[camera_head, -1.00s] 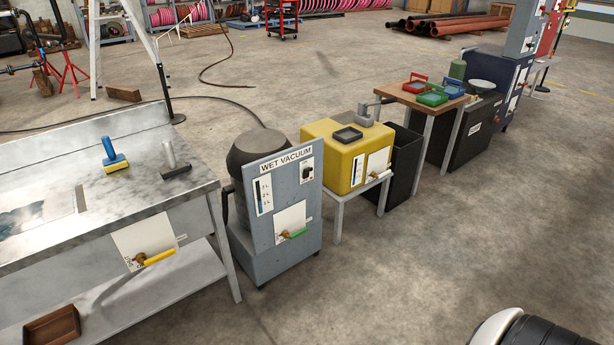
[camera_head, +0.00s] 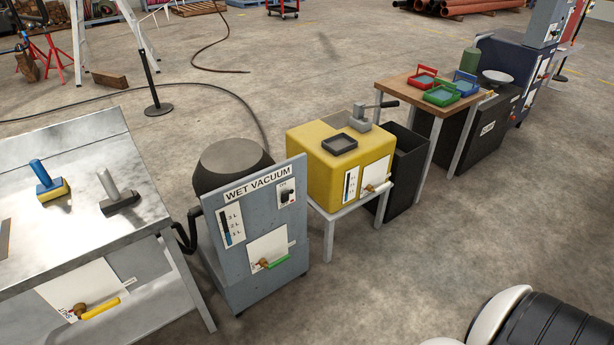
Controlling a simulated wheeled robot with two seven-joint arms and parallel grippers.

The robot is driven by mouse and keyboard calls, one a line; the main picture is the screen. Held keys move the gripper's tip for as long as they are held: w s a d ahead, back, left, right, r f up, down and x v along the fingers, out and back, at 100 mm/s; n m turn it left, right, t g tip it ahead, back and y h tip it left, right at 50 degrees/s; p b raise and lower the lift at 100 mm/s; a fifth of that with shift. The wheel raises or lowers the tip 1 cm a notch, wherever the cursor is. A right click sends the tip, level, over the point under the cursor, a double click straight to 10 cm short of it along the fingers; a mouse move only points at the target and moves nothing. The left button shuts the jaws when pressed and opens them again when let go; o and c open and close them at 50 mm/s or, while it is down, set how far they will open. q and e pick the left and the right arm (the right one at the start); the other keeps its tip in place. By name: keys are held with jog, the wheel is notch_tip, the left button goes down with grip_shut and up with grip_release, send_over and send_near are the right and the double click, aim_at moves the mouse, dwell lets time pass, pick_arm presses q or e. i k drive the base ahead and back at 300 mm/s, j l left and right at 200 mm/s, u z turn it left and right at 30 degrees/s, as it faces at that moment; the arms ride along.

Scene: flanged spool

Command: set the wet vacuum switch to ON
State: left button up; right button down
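The wet vacuum (camera_head: 243,255) is a grey cabinet with a dark round drum (camera_head: 232,165) behind its front panel, standing left of the picture's middle. Its small black switch (camera_head: 287,195) sits on a white plate at the panel's upper right, below the WET VACUUM label (camera_head: 257,183). The switch position is too small to tell. A level gauge (camera_head: 230,227) and a green-handled brass valve (camera_head: 274,263) are also on the panel. Neither of my grippers shows; only a white and black part of my own body is at the lower right.
A metal table (camera_head: 75,130) with a blue-handled brush (camera_head: 48,181) and a grey-handled tool (camera_head: 119,194) stands left of the vacuum. A yellow tank (camera_head: 318,176) on a stand is close on its right. A wooden table (camera_head: 413,87) holds trays. The floor in front is clear.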

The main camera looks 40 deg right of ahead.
aim_at(285, 197)
jog(key=i+l, duration=0.15)
jog(key=l, duration=0.2)
jog(key=i+l, duration=0.2)
jog(key=l, duration=0.15)
jog(key=i+l, duration=0.15)
jog(key=l, duration=0.2)
jog(key=i+l, duration=0.15)
jog(key=l, duration=0.2)
